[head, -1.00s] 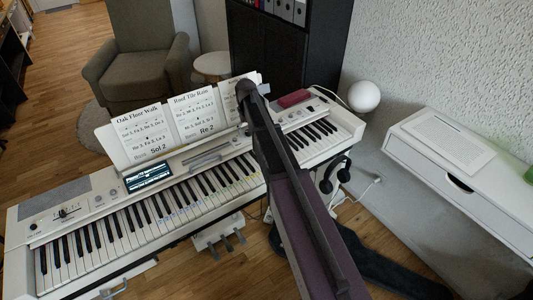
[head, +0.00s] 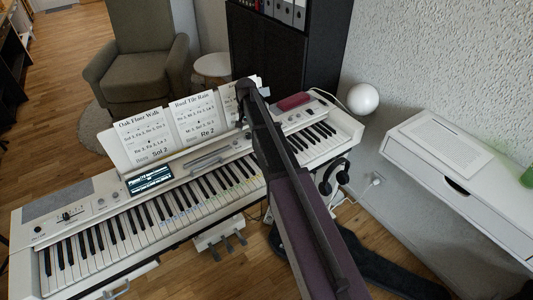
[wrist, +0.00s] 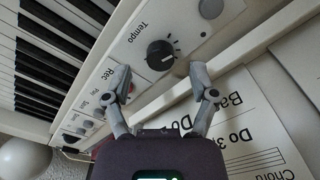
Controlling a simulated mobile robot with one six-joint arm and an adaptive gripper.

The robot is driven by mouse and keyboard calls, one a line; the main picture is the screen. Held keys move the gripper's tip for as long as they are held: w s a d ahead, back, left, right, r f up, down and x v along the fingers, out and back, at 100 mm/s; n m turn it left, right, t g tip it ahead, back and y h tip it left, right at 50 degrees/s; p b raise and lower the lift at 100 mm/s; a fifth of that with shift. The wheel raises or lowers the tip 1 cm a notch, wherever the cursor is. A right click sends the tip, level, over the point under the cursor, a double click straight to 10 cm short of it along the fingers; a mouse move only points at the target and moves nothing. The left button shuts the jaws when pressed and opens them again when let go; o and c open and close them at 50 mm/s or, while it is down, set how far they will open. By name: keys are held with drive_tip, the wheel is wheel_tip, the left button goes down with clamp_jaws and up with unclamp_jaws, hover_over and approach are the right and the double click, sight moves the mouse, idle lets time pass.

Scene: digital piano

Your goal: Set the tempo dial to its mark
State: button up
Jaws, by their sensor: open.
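The tempo dial (wrist: 160,55) is a round black knob on the white piano panel, under the printed word "Tempo", in the wrist view. A pale pointer line shows on its face, and short tick marks lie around its right side. My gripper (wrist: 161,80) is open and empty. Its two grey fingertips are spread on either side of the picture's middle, just below the dial and seemingly apart from it. Their height above the panel is hard to tell. In the head view, my arm hides the dial and most of my gripper.
The digital piano (head: 190,213) carries sheet music pages (head: 196,118) on its stand, close to my gripper. Panel buttons (wrist: 80,118) lie left of the fingers, and another round control (wrist: 211,8) is farther up. A red box (head: 293,101) sits on the piano's right part.

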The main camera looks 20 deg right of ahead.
sight(249, 134)
wheel_tip(249, 134, up, 12)
drive_tip(key=p, duration=1.1)
drive_tip(key=s+f+n, duration=0.1)
drive_tip(key=s+n, duration=0.4)
drive_tip(key=s, duration=2.2)
drive_tip(key=shift+s+a+b, duration=0.15)
drive_tip(key=shift+s+b, duration=0.15)
drive_tip(key=shift+b, duration=0.05)
drive_tip(key=shift+s, duration=0.85)
